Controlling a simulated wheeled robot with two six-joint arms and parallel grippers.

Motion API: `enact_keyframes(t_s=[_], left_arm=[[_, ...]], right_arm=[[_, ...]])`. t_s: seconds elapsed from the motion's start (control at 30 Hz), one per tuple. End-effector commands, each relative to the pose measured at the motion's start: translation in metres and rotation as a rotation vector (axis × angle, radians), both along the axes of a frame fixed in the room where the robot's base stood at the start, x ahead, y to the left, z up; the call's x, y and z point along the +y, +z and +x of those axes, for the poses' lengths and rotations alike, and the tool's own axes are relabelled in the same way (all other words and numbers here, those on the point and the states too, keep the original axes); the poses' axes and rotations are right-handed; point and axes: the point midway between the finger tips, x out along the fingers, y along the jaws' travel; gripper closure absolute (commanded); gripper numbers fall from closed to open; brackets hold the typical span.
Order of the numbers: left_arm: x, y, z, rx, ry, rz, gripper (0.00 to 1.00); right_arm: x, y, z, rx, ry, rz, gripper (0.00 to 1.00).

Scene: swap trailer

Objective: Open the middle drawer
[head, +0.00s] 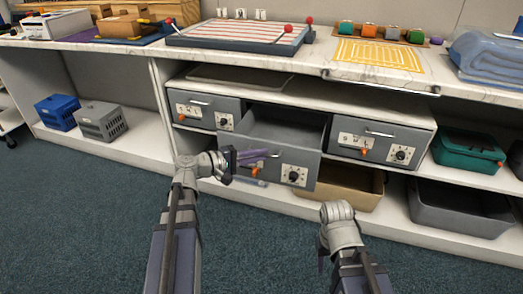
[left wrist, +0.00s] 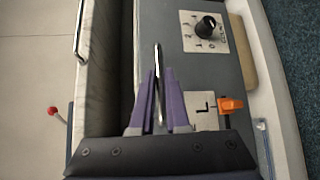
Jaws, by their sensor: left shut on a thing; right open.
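The middle drawer (head: 276,127) is a grey box under the counter, between two shut drawers. It is pulled out, and its inside looks empty. Its front has a dark knob with a dial plate (head: 293,176) and an orange lever (head: 255,171). My left gripper (head: 266,154) is at the drawer front, shut on the metal handle. In the left wrist view the handle (left wrist: 158,62) runs between the purple fingers (left wrist: 159,98). My right gripper (head: 322,258) is open, low in front of the cabinet and away from the drawer; its fingers are mostly hidden by its wrist.
The left drawer (head: 206,108) and right drawer (head: 378,141) are shut. A brown bin (head: 345,190) and a dark grey bin (head: 460,211) stand on the lower shelf, and a teal case (head: 467,151) sits at right. The carpet in front is clear.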

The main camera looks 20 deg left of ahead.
Motion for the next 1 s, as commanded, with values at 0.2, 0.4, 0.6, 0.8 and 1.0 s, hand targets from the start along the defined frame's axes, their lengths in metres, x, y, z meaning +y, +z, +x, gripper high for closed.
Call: enact_keyframes(t_s=[0.2,0.4,0.6,0.8,1.0], left_arm=[[0.0003,0.0001,-0.0056,0.000,0.000,0.000,1.00],[0.0004,0.0000,-0.0053,0.000,0.000,0.000,1.00],[0.0005,0.0001,-0.0052,-0.001,0.000,-0.001,0.67],[0.0003,0.0002,-0.0053,-0.001,0.000,-0.001,0.57],[0.0035,0.0012,-0.0079,-0.001,0.001,-0.001,0.57]], right_arm=[[0.0000,0.0000,0.0002,0.000,0.000,0.000,0.50],[0.0001,0.0000,0.0002,0.000,0.000,0.000,0.50],[0.0000,0.0000,0.0001,0.000,0.000,0.000,0.50],[0.0000,0.0000,0.0001,0.000,0.000,0.000,0.50],[0.0000,0.0010,0.0001,0.000,0.000,0.000,0.50]])
